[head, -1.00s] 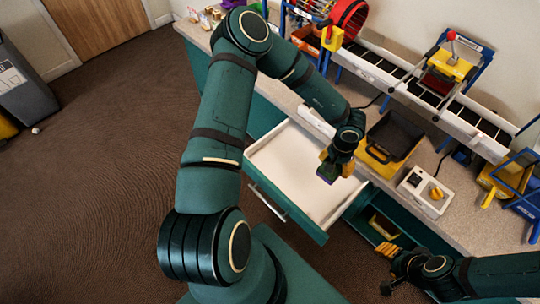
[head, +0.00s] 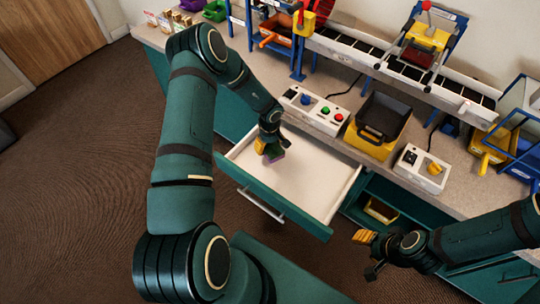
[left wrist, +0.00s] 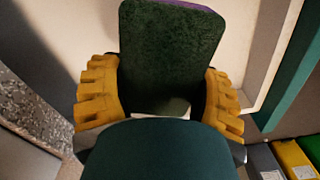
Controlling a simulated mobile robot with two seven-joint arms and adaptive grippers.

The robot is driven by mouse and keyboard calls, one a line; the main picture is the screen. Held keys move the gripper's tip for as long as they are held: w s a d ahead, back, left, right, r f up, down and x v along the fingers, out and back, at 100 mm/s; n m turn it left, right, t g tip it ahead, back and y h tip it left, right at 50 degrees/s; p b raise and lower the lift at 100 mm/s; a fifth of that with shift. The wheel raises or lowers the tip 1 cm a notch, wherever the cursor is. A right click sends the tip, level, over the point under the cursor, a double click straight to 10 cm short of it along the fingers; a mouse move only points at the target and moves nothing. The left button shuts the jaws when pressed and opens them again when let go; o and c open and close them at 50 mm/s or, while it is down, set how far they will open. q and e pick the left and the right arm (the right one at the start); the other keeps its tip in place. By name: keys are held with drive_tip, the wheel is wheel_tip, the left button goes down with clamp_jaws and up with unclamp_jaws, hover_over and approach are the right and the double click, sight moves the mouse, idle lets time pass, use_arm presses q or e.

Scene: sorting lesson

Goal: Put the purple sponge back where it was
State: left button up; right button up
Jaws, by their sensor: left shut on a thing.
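The purple sponge (head: 276,156) has a dark green face and is held in my left gripper (head: 270,147) over the left part of an open drawer (head: 315,180). In the left wrist view the sponge's green face (left wrist: 168,55) fills the space between the two yellow fingers, with a purple edge at its top. My left gripper is shut on it. Whether the sponge touches the drawer floor I cannot tell. The drawer is white inside, teal in front, and looks empty otherwise. My right gripper (head: 368,254) is empty, its fingers apart, low in front of the cabinet.
On the counter behind the drawer stand a control box with coloured buttons (head: 315,110), a yellow and black bin (head: 368,146) and a white box with a yellow knob (head: 422,170). A conveyor (head: 400,70) runs behind them. An open shelf holds a yellow tray (head: 381,210).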

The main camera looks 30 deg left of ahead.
sight(270, 152)
use_arm(q)
drive_tip(key=shift+f+b, duration=0.55)
drive_tip(key=shift+f, duration=1.8)
drive_tip(key=shift+f, duration=0.2)
drive_tip(key=o, duration=1.2)
drive_tip(key=shift+c, duration=0.2)
wheel_tip(270, 152, up, 12)
drive_tip(key=p, duration=0.3)
drive_tip(key=shift+f, duration=0.25)
drive_tip(key=shift+s+r, duration=0.1)
drive_tip(key=shift+r, duration=0.3)
drive_tip(key=s+d+r+m+h, duration=0.1)
drive_tip(key=s+d+m+h, duration=0.1)
drive_tip(key=s+d+m, duration=0.3)
drive_tip(key=s+d+r+m+t+h, duration=0.1)
drive_tip(key=s+d+m, duration=0.5)
drive_tip(key=s+d, duration=0.7)
drive_tip(key=d+h, duration=0.1)
drive_tip(key=d, duration=0.4)
drive_tip(key=shift+s, duration=0.2)
